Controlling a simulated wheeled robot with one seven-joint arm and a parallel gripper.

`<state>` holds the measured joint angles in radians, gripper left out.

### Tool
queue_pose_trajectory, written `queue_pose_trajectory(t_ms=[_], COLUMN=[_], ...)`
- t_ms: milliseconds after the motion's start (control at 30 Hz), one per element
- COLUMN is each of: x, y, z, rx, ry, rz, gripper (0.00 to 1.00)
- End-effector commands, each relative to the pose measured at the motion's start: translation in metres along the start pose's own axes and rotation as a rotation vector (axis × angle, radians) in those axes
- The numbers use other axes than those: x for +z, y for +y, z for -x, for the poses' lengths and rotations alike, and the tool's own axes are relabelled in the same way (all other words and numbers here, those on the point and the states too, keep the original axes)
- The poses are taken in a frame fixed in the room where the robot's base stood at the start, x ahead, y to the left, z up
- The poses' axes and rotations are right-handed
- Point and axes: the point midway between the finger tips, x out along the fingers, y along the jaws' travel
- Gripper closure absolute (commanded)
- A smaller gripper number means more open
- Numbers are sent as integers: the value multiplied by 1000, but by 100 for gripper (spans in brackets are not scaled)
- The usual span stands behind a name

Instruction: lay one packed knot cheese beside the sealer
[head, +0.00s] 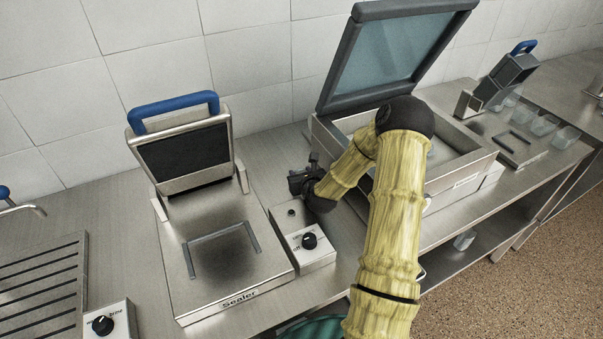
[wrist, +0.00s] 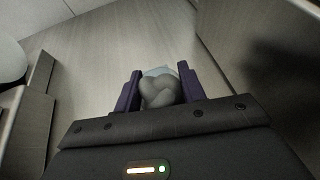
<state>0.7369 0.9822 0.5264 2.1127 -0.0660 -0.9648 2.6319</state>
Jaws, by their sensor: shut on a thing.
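The sealer (head: 225,262) stands left of the centre in the head view, its lid with the blue handle raised. My gripper (head: 302,182) is low over the counter, right of the sealer's raised lid and behind its control box. In the wrist view my gripper (wrist: 160,82) has its two dark purple fingers shut on a packed knot cheese (wrist: 160,92). The cheese is a pale grey knot with a light bluish wrapper edge at its far side. The cheese cannot be made out in the head view. Whether it touches the counter is unclear.
The sealer's control box (head: 309,250) with a black knob is at its right. A strip of bare counter (head: 270,165) lies between sealer and machine. A slotted rack (head: 38,290) is far left.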

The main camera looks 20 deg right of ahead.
Motion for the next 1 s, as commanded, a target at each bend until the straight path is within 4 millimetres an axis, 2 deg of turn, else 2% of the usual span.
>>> queue_pose_trajectory(t_ms=[267, 300, 400, 767, 1000], x=[-2, -1, -1, 2, 0], y=[0, 0, 0, 0, -1], z=[-1, -1, 0, 1, 27], rx=[-1, -1, -1, -1, -1], ry=[-1, -1, 0, -1, 1], rz=[-1, 0, 0, 0, -1], gripper=[82, 54, 38, 38, 38])
